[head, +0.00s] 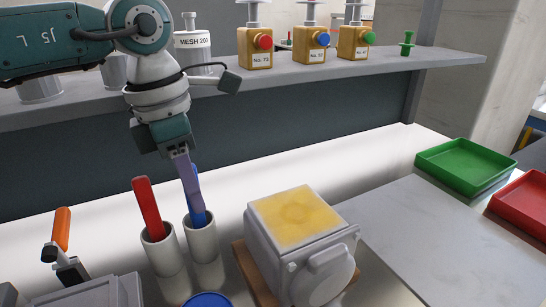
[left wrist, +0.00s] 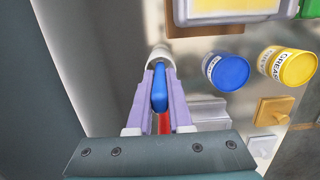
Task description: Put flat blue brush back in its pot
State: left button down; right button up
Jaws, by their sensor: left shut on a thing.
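My left gripper (head: 188,175) reaches down over the pots, its purple fingers shut on the handle of the blue brush (head: 198,212). The blue handle also shows between the fingers in the left wrist view (left wrist: 159,92). The brush stands nearly upright at the mouth of the right white pot (head: 203,242), and its lower end is hidden by the pot's rim. A pot rim also shows past the fingertips in the left wrist view (left wrist: 161,54). A red brush (head: 147,208) stands tilted in the left white pot (head: 161,258), beside it. My right gripper is out of view.
A pale box with a yellow top (head: 300,215) stands right of the pots. A blue-lidded tin (head: 208,300) is in front. An orange-handled tool (head: 61,230) is at left. A shelf (head: 300,78) with bottles runs behind. Green (head: 465,165) and red (head: 522,205) trays lie right.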

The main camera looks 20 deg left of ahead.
pick_arm(q)
jog(key=c, duration=0.8)
grip_release()
jog(key=shift+f, duration=0.1)
jog(key=shift+c, duration=0.2)
notch_tip(320, 180, up, 12)
jog(key=s, duration=0.1)
jog(key=shift+a, duration=0.45)
